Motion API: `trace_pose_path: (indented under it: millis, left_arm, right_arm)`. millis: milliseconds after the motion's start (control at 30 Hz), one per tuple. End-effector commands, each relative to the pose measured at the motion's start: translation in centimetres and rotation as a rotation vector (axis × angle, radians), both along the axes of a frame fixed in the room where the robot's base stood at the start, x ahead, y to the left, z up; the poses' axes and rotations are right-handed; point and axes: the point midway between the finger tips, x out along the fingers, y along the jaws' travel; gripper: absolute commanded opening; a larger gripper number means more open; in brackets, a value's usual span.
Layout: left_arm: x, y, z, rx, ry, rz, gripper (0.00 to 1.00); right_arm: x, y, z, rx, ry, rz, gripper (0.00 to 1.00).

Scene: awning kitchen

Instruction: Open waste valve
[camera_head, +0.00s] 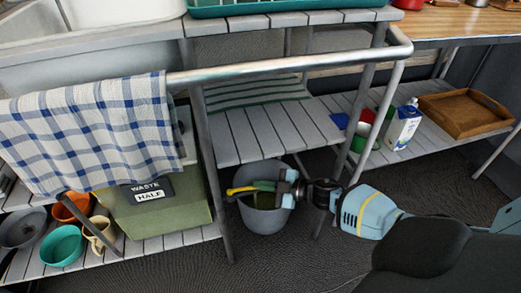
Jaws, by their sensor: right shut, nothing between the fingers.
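A green waste container (165,217) labelled "WASTE" and "HALF" (149,191) stands on the lower shelf at left, partly under a checked towel. A small yellow lever-like piece (242,190), which looks like the valve handle, shows to the right of the container, above a grey bucket (263,217). My right gripper (276,191) reaches in from the right above the bucket. Its fingers are shut, with nothing held, close to the yellow piece. I cannot tell whether they touch it. The valve body is not clear. My left gripper is not in view.
The blue-checked towel (92,130) hangs over a metal rail (290,65). Table legs (213,190) stand close around the bucket. Bowls (62,245) and a cup sit at lower left. A carton (402,126) and a wooden tray (465,113) are on the right shelf.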

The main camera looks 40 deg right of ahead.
Motion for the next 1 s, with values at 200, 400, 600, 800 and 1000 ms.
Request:
trace_pose_path:
  millis: [200,400,600,800,1000]
  left_arm:
    - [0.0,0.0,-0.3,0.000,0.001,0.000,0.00]
    - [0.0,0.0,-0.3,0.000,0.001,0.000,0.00]
    - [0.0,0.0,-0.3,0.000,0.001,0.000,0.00]
    - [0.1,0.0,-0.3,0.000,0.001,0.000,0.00]
    - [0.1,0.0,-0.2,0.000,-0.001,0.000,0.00]
  right_arm:
    - [0.7,-0.8,-0.2,-0.006,0.004,-0.003,0.00]
    - [1.1,-1.0,-0.3,-0.006,0.005,-0.005,0.00]
    - [1.2,-1.1,-0.3,-0.007,0.005,-0.009,0.00]
    - [1.2,-1.2,-0.3,-0.008,0.005,-0.010,0.00]
    - [1.3,-1.2,0.0,-0.009,0.004,-0.011,0.00]
